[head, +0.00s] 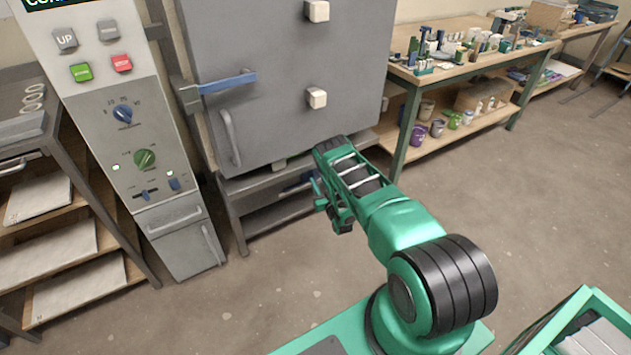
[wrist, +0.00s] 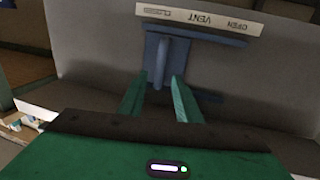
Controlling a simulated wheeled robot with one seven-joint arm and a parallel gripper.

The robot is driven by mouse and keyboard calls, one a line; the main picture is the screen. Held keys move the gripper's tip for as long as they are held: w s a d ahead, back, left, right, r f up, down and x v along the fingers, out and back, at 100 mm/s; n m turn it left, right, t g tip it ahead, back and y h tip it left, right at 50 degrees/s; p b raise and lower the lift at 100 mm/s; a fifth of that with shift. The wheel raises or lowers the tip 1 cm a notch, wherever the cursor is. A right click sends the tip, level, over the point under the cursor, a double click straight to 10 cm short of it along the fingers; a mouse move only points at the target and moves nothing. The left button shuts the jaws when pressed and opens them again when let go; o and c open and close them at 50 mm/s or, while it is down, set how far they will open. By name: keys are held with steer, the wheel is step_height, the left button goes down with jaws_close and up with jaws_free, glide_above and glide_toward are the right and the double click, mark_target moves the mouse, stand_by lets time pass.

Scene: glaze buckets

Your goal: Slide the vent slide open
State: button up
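The vent slide (wrist: 181,60) is a blue plate with an upright bar handle (wrist: 160,62), in the upper middle of the wrist view. A pale label (wrist: 198,19) above it appears upside down and reads VENT, with OPEN at its right end. The plate sits toward the left end of its blue rails (wrist: 215,37), away from the OPEN end. My gripper (wrist: 158,92) is open, its two green fingers apart on either side below the handle; whether they touch it I cannot tell. In the head view my gripper (head: 327,203) is low before the kiln, beside a small blue part (head: 300,184).
The grey kiln (head: 280,90) has a shut door with a blue latch handle (head: 227,82). A control panel (head: 125,110) stands left of it, beside a shelf rack (head: 60,240). A workbench (head: 460,70) with jars and buckets is at the right.

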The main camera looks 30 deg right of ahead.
steer(key=shift+w+d, duration=0.15)
steer(key=shift+w, duration=0.55)
steer(key=shift+w+d, duration=0.15)
steer(key=shift+w, duration=0.55)
jaws_close()
steer(key=shift+s+d, duration=0.1)
